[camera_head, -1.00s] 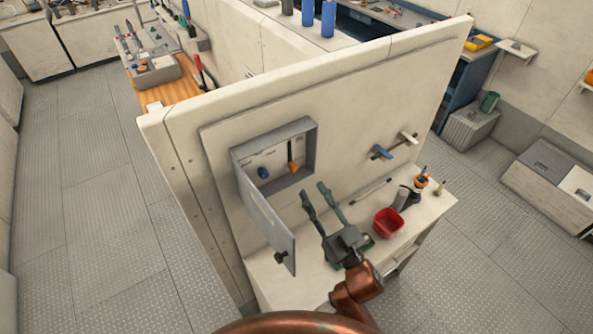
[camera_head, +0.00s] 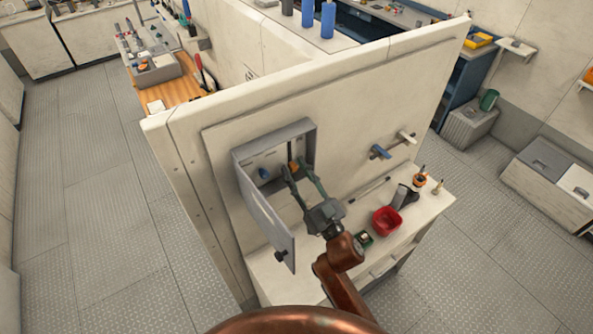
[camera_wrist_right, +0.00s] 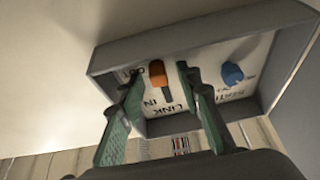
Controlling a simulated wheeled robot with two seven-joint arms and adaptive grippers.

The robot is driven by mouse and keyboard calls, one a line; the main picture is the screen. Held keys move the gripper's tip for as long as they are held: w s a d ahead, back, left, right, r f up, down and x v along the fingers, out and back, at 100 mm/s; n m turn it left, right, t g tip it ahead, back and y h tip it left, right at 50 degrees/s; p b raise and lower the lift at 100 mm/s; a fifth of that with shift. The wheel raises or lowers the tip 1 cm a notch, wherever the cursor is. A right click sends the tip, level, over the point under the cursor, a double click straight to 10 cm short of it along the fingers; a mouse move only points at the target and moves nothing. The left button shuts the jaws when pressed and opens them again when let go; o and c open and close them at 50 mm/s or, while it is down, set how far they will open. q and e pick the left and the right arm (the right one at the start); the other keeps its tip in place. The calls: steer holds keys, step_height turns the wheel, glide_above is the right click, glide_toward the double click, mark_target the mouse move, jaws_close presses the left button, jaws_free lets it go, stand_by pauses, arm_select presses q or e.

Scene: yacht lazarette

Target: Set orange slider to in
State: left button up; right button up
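The orange slider (camera_head: 294,166) is on the back panel of the open grey wall box (camera_head: 308,133). In the right wrist view, the orange slider (camera_wrist_right: 157,74) sits at the end of its track away from the "IN" label, beside a partly hidden label. My right gripper (camera_head: 295,168) reaches into the box opening with its fingers apart. In the wrist view, one fingertip of the right gripper (camera_wrist_right: 158,74) is on each side of the slider, with a visible gap. My left gripper is not in view.
A blue knob (camera_wrist_right: 232,74) is beside the slider in the box. The box's door (camera_head: 265,215) hangs open on the left. Below are a bench (camera_head: 432,207) with a red bowl (camera_head: 386,221) and an orange container (camera_head: 419,181).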

jaws_close()
stand_by(0.4)
step_height(320, 180, up, 8)
steer(key=p, duration=0.6)
steer(key=shift+f+p, duration=0.15)
steer(key=shift+p, duration=0.2)
steer(key=shift+s, duration=0.1)
steer(key=shift+c, duration=2)
jaws_free()
steer(key=o, duration=0.4)
steer(key=shift+f, duration=0.1)
